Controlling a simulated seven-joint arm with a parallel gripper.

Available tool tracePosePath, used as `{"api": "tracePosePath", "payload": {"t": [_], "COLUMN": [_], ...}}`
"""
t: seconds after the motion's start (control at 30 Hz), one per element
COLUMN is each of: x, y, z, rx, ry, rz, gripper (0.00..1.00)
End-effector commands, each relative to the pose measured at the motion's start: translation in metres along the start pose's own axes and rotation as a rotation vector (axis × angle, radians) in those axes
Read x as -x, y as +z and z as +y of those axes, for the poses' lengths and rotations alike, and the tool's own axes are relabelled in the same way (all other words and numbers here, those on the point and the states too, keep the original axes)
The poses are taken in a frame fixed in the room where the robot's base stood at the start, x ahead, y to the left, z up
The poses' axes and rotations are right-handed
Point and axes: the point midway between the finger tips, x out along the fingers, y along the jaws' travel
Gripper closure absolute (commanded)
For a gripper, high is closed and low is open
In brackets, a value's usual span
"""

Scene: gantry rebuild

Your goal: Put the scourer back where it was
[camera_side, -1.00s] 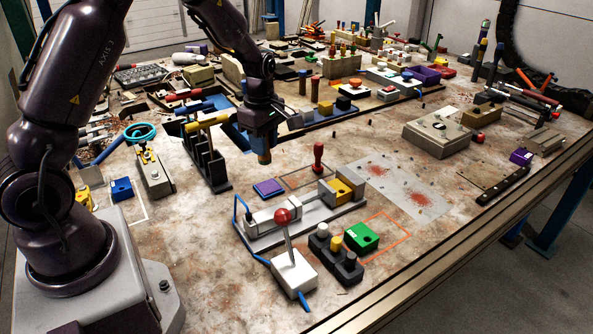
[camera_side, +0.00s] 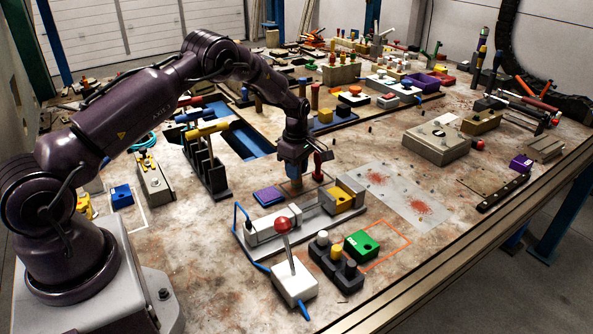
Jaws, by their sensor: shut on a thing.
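My gripper (camera_side: 294,176) hangs pointing down, low over the middle of the table. A small blue piece with a brownish lower end shows at its tip. I take this to be the scourer (camera_side: 295,181), held between the jaws, but it is too small to tell it clearly from the fingers. Its lower end is over or near a thin dark rectangular outline on the table, partly hidden by my gripper. I cannot tell whether it touches the table.
A red-handled upright tool (camera_side: 317,168) stands close to the gripper's right. In front are a grey fixture with a yellow block (camera_side: 341,200), a red-knobbed lever (camera_side: 282,225) and a green block (camera_side: 361,243).

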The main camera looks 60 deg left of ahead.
Motion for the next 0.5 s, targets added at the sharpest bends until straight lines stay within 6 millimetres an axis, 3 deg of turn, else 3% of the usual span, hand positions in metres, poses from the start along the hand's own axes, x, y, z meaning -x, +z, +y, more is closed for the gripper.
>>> {"api": "tracePosePath", "payload": {"t": [0.4,0.43,0.5], "x": [-0.0101,-0.0101,-0.0098], "y": [-0.0003,-0.0003,-0.0003], "z": [0.0001,0.0001,0.0001], "rx": [0.000,0.000,0.000], "ry": [0.002,0.002,0.002], "rz": [0.001,0.001,0.000], "gripper": [1.00,0.71,0.54]}}
